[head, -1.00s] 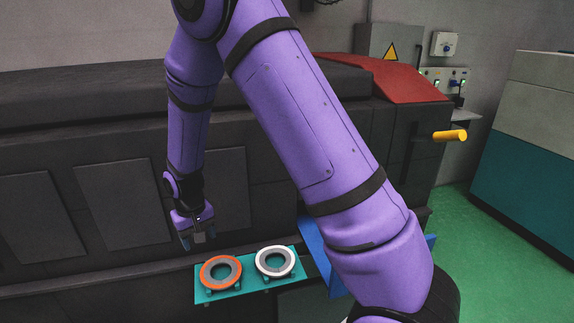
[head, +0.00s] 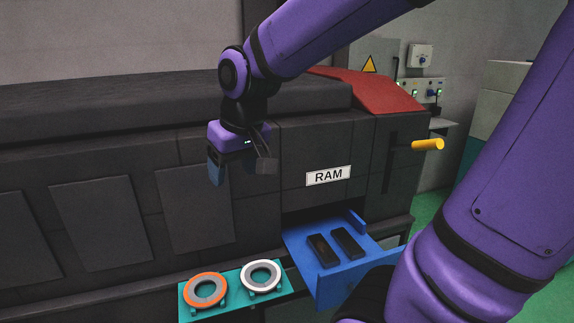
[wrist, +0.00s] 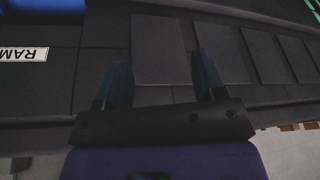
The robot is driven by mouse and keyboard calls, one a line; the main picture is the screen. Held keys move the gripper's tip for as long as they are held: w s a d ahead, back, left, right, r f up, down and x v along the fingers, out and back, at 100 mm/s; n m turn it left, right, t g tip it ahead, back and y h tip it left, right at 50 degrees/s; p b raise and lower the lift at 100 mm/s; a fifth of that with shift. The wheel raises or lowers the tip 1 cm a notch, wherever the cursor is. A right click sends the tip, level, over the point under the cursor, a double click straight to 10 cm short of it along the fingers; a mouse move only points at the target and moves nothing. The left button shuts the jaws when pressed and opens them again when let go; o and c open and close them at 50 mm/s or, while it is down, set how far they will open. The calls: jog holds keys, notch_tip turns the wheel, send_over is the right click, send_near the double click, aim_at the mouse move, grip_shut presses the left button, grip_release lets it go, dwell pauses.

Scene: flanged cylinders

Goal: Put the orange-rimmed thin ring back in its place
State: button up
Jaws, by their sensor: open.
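The orange-rimmed thin ring (head: 206,290) lies flat on the left side of a teal plate (head: 187,313), over small teal supports. A white-rimmed ring (head: 262,276) lies on the same plate to its right. My gripper (head: 240,178) is open and empty, pointing down above and behind the plate, in front of the dark machine. In the wrist view my gripper (wrist: 162,80) shows two dark blue fingers spread apart with nothing between them. Neither ring shows in the wrist view.
An open blue drawer (head: 352,274) with two dark blocks (head: 335,247) stands right of the plate, below the RAM label (head: 328,176). The dark machine (head: 100,160) fills the back. A yellow handle (head: 428,144) juts out at right.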

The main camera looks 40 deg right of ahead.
jog(key=s+d+r+t, duration=0.1)
jog(key=s+d+r, duration=0.1)
jog(key=s, duration=1)
jog(key=shift+r+t+h, duration=0.3)
jog(key=shift+r, duration=0.55)
jog(key=shift+w+d, duration=0.1)
